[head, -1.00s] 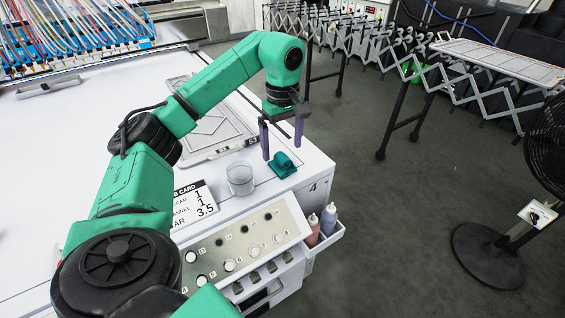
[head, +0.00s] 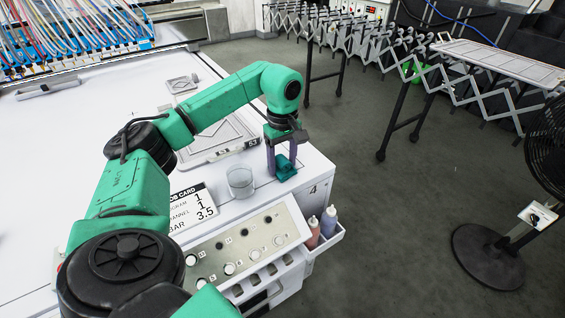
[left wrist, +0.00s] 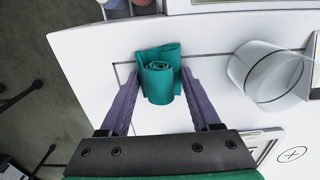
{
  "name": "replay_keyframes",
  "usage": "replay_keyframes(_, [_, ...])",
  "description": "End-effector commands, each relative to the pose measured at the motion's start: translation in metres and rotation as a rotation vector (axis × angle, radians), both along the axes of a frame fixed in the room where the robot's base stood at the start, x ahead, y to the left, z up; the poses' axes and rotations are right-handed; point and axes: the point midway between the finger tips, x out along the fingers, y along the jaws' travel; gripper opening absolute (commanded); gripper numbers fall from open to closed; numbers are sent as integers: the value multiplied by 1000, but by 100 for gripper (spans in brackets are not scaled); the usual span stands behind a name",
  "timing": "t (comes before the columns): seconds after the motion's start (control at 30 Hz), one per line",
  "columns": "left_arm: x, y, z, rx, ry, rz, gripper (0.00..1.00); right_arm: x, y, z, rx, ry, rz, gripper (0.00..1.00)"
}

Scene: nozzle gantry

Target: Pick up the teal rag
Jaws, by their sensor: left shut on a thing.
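The teal rag (head: 285,172) is a rolled cloth near the right edge of the white table (head: 307,160), beside the glass beaker (head: 240,182). My left gripper (head: 282,168) points down over it and is shut on the rag, one purple finger on each side. In the left wrist view the rag (left wrist: 159,78) shows its spiral end between the fingertips (left wrist: 160,82). The rag appears still at table level; I cannot tell if it is clear of the surface. My right gripper is not in view.
The beaker (left wrist: 268,75) stands close to the gripper. A job card (head: 192,205) and a slanted control panel (head: 240,245) lie nearer. A flat grey tray (head: 215,140) is behind the gripper. Squeeze bottles (head: 328,220) stand in a side holder. A fan (head: 488,250) stands at right.

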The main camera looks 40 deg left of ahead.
Motion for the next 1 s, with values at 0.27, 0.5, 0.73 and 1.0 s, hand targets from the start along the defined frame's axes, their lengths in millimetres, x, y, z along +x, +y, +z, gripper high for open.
replay_keyframes(0.27, [1, 0, 27, -1, -5, 0, 9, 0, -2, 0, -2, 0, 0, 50])
replay_keyframes(0.5, [1, 0, 126, 1, -8, 2, 9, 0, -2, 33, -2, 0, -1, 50])
replay_keyframes(0.73, [1, 0, 190, 1, -3, 2, 9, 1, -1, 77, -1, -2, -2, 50])
replay_keyframes(1.0, [1, 0, 201, 0, 0, 1, 9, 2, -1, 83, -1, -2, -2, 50])
